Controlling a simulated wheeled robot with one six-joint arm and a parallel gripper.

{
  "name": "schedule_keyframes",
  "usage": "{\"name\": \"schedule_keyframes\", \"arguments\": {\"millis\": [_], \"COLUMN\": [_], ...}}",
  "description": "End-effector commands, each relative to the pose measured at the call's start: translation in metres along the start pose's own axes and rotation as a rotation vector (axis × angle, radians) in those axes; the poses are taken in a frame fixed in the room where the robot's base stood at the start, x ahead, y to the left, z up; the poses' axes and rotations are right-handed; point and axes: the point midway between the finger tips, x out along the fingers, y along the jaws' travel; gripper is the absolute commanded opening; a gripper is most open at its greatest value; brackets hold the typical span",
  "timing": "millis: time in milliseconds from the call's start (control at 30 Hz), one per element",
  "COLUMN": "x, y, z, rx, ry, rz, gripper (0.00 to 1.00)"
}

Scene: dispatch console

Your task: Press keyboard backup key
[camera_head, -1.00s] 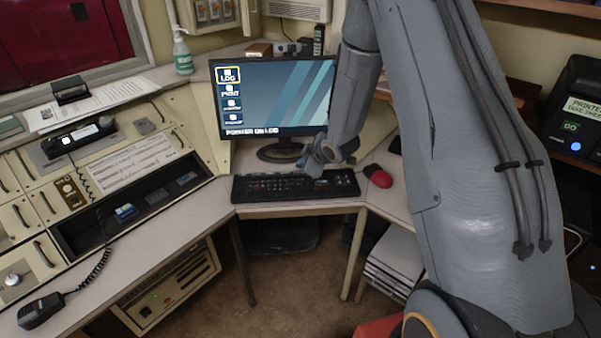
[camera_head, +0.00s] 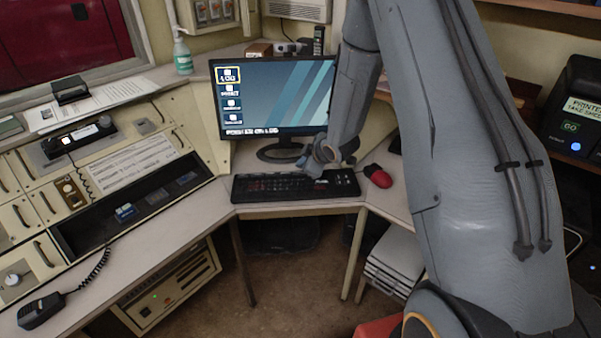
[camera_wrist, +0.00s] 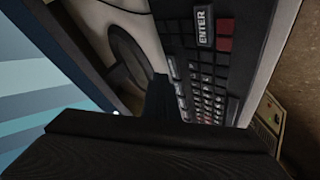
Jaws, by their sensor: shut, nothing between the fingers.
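The black keyboard (camera_head: 270,189) lies on the desk in front of the monitor (camera_head: 275,98). My gripper (camera_head: 314,168) is shut and empty, over the right half of the keyboard near its back edge. In the wrist view the keyboard (camera_wrist: 210,60) runs along the picture's right side, with a large ENTER key (camera_wrist: 203,27) and dark red keys beside it. My gripper's dark body fills the lower part of that view and hides some keys. I cannot pick out a backup key by its label, nor tell whether the fingertips touch a key.
A red and black mouse (camera_head: 378,177) lies right of the keyboard. The monitor stand (camera_head: 280,152) is close behind my gripper. A desk microphone (camera_head: 40,311) lies on the left console. A printer-like box (camera_head: 575,110) stands at the far right.

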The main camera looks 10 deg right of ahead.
Motion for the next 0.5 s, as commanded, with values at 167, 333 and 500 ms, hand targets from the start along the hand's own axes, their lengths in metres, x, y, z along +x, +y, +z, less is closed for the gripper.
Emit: {"name": "schedule_keyframes", "arguments": {"millis": [167, 333, 500], "x": [0.0, 0.002, 0.0058], "y": [0.0, -0.0016, -0.0046], "z": [0.0, 0.0015, 0.0045], "rx": [0.0, 0.0, 0.0], "ry": [0.0, 0.0, 0.0], "rz": [0.0, 0.0, 0.0], "gripper": [0.0, 0.0, 0.0]}}
